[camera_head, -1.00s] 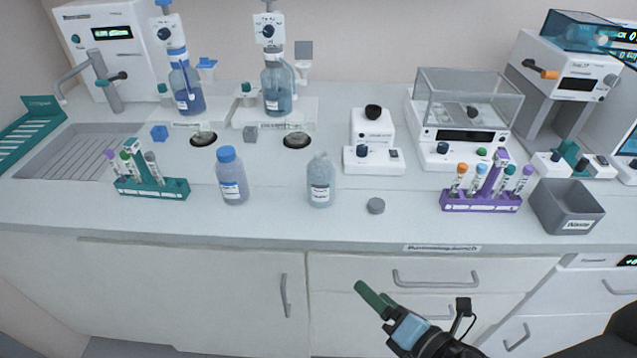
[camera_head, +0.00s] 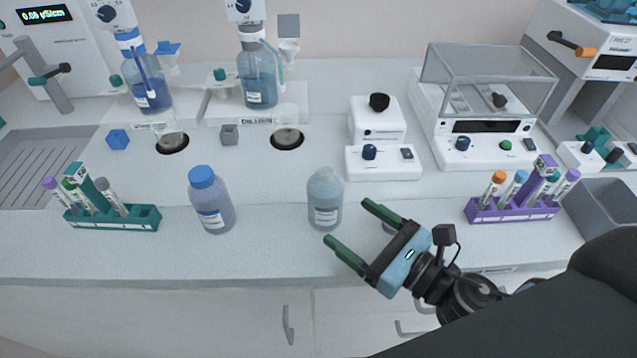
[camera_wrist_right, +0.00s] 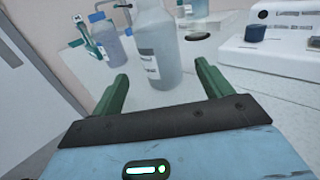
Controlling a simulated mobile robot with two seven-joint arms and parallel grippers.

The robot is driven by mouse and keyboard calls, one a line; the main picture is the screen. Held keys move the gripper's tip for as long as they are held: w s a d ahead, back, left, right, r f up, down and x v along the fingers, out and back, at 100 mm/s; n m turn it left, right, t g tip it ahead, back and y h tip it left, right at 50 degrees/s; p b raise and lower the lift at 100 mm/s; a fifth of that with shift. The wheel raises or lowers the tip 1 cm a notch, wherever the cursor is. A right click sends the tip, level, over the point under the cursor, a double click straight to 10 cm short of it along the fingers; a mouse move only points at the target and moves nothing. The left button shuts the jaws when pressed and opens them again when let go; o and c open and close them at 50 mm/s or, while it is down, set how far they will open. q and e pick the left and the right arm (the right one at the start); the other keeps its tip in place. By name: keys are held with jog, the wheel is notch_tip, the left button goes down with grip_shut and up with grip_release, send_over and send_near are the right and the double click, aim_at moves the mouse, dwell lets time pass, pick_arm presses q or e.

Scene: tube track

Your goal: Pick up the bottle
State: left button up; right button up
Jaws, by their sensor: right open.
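A clear, uncapped bottle (camera_head: 324,200) with a white label stands upright on the bench in the head view. A second bottle (camera_head: 211,200) with a blue cap stands to its left. My right gripper (camera_head: 355,222) is open, just to the right and front of the clear bottle, its green fingers pointing towards it. In the right wrist view the clear bottle (camera_wrist_right: 155,45) stands ahead, between the lines of the two open fingers (camera_wrist_right: 160,85), with nothing gripped. The blue-capped bottle (camera_wrist_right: 107,42) is behind it at the left. My left gripper is not in view.
A teal tube rack (camera_head: 115,217) stands at the left and a purple tube rack (camera_head: 512,210) at the right. A grey cap (camera_head: 396,228) lies partly hidden behind my right gripper. White instruments (camera_head: 383,160) line the back. Bench between the two bottles is clear.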

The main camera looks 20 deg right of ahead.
aim_at(339, 211)
jog(key=shift+s+r, duration=0.1)
jog(key=shift+s, duration=0.05)
jog(key=shift+w+a+r, duration=0.1)
jog(key=shift+w+a, duration=0.2)
jog(key=shift+w, duration=0.25)
jog(key=shift+w+a+p, duration=0.3)
jog(key=shift+w+p, duration=0.05)
jog(key=shift+w, duration=0.25)
jog(key=shift+w+a, duration=0.1)
jog(key=shift+w, duration=0.05)
jog(key=p+x, duration=0.1)
jog(key=x, duration=0.3)
jog(key=shift+w+r, duration=0.1)
jog(key=shift+w, duration=0.05)
jog(key=shift+w+a, duration=0.1)
jog(key=shift+w, duration=0.15)
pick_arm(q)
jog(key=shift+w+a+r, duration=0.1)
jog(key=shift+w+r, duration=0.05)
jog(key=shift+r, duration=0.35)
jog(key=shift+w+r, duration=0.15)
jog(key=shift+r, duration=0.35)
